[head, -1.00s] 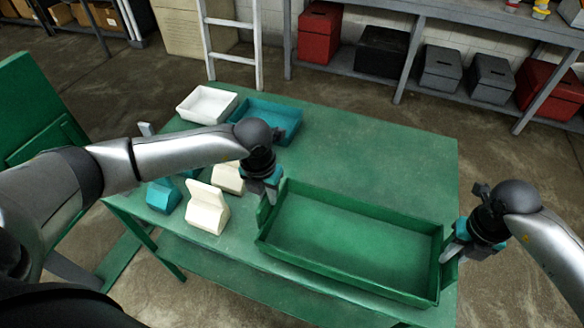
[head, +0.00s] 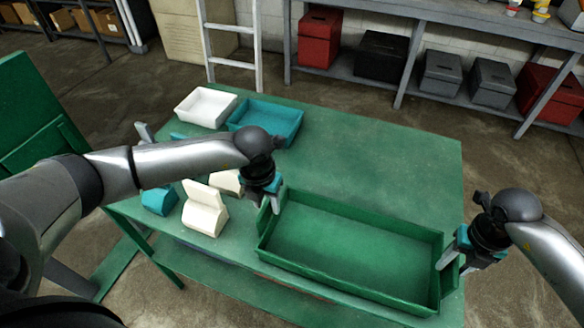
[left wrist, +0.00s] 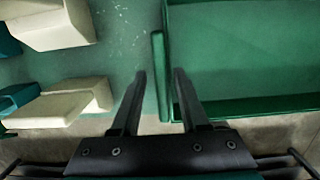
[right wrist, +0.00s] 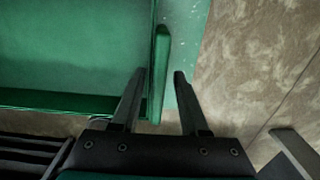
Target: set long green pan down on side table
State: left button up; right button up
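The long green pan (head: 345,275) appears to rest level on the green side table (head: 390,165), near its front right edge. It is empty, with a raised tab handle at each short end. My left gripper (head: 268,204) is at the left handle. In the left wrist view its fingers (left wrist: 160,72) stand apart on both sides of the handle, with gaps. My right gripper (head: 450,262) is at the right handle. In the right wrist view its fingers (right wrist: 158,74) also stand apart, with the handle between them. The pan's underside is hidden.
A white tray (head: 206,106) and a teal tray (head: 268,119) sit at the table's back left. Cream (head: 205,212) and teal (head: 159,200) scoop-shaped bins stand left of my left gripper. The table behind the pan is clear. A ladder and shelving stand beyond.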

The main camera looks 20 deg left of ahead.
jog(key=shift+r, duration=0.1)
pick_arm(q)
notch_tip(320, 180, up, 12)
jog(key=s, duration=0.1)
jog(key=shift+s, duration=0.2)
pick_arm(e)
notch_tip(320, 180, up, 12)
dwell(0.6)
pick_arm(q)
jog(key=shift+s+f, duration=0.1)
dwell(0.3)
